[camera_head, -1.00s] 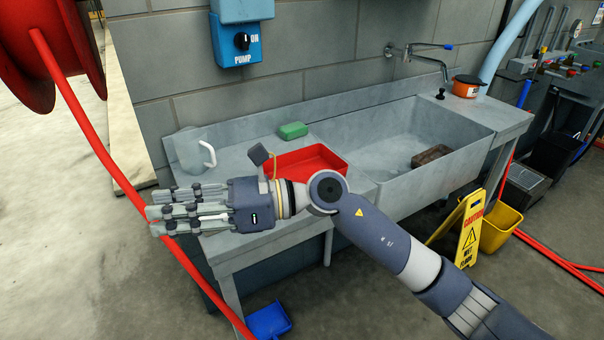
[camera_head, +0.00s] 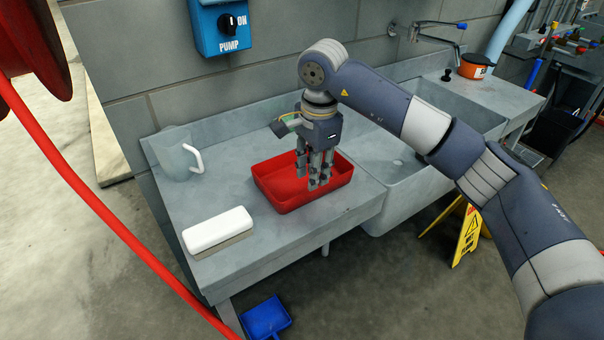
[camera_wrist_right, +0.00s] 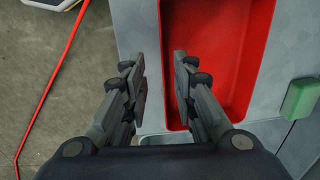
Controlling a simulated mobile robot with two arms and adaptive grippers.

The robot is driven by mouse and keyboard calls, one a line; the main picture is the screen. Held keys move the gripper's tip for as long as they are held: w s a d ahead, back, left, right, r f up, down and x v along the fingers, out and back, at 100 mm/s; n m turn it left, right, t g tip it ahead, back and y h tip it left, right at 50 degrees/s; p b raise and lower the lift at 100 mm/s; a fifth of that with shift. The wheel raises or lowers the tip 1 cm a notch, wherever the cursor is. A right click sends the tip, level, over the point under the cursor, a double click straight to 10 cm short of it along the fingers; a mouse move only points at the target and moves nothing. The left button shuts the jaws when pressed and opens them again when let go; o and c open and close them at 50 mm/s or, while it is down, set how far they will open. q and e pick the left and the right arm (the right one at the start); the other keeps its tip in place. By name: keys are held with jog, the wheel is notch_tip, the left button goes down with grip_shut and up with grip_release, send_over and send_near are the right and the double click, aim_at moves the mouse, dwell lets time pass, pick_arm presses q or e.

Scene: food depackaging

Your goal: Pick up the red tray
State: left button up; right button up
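The red tray (camera_head: 275,190) lies on the grey counter left of the sink, and it also shows in the right wrist view (camera_wrist_right: 235,60). My right gripper (camera_head: 318,184) points down at the tray, its fingers covering part of the tray's inside and front side. In the right wrist view, the gripper (camera_wrist_right: 160,78) is open, with a clear gap between its fingers. The tray's left wall lines up with that gap, one finger over the tray side and one outside. I cannot tell if the fingers touch it. My left gripper is out of view.
A white block (camera_head: 217,230) lies on the counter's front left, and a clear jug (camera_head: 178,158) stands behind it. A green sponge (camera_wrist_right: 302,98) lies near the tray. The sink basin (camera_head: 400,200) is to the right. A red hose (camera_head: 110,215) passes the counter's left side.

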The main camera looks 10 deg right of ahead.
aim_at(310, 203)
jog(key=shift+w+f, duration=0.2)
jog(key=shift+f, duration=0.8)
jog(key=shift+w+f, duration=0.15)
jog(key=shift+f, duration=0.2)
notch_tip(310, 203, down, 4)
jog(key=shift+f+p, duration=0.1)
jog(key=shift+p, duration=1)
jog(key=shift+w+f, duration=0.15)
jog(key=shift+f, duration=0.1)
grip_shut()
jog(key=shift+r, duration=0.1)
